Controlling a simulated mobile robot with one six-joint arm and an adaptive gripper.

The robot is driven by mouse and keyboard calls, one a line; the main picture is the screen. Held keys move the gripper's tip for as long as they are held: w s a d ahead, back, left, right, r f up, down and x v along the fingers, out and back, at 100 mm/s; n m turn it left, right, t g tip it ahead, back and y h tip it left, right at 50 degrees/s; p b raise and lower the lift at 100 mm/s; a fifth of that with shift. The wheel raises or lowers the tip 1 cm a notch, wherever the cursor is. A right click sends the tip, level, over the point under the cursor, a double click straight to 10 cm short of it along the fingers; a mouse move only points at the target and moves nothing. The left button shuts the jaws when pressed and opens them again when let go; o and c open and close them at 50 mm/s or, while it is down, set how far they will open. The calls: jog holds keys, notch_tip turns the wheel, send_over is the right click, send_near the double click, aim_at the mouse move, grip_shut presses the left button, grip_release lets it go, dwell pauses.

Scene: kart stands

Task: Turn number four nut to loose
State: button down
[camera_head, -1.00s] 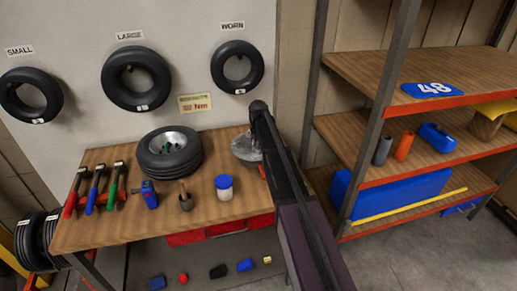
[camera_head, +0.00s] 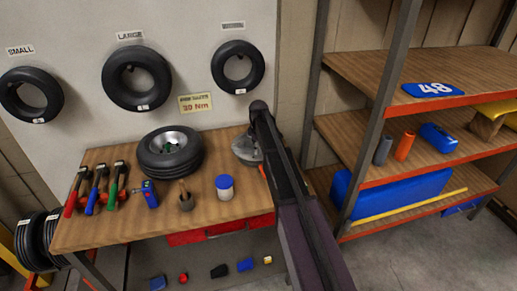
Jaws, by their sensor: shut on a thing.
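The wheel (camera_head: 183,168) lies flat on the wooden bench (camera_head: 240,203), with a black tire and a silver rim. Small green parts (camera_head: 171,147) show in the rim's middle. They are too small to tell single nuts or numbers. My arm (camera_head: 285,180) rises from the bottom, right of the wheel, and covers the bench's right part. My gripper does not show; I cannot see what it holds. A round grey metal thing (camera_head: 243,149) sits at the bench's back right, partly hidden by my arm.
Red, blue and green-handled tools (camera_head: 97,193) lie at the bench's left. A blue tool (camera_head: 150,193), a brown pot (camera_head: 185,199) and a blue-lidded jar (camera_head: 225,188) stand along the front. A shelf (camera_head: 405,150) rises at the right. Tires (camera_head: 137,78) hang on the wall.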

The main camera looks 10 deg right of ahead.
jog(key=n, duration=0.3)
jog(key=shift+s+n, duration=0.2)
jog(key=shift+n, duration=0.1)
dwell(0.4)
jog(key=shift+c, duration=1.6)
grip_release()
jog(key=shift+w, duration=0.1)
jog(key=shift+w, duration=0.1)
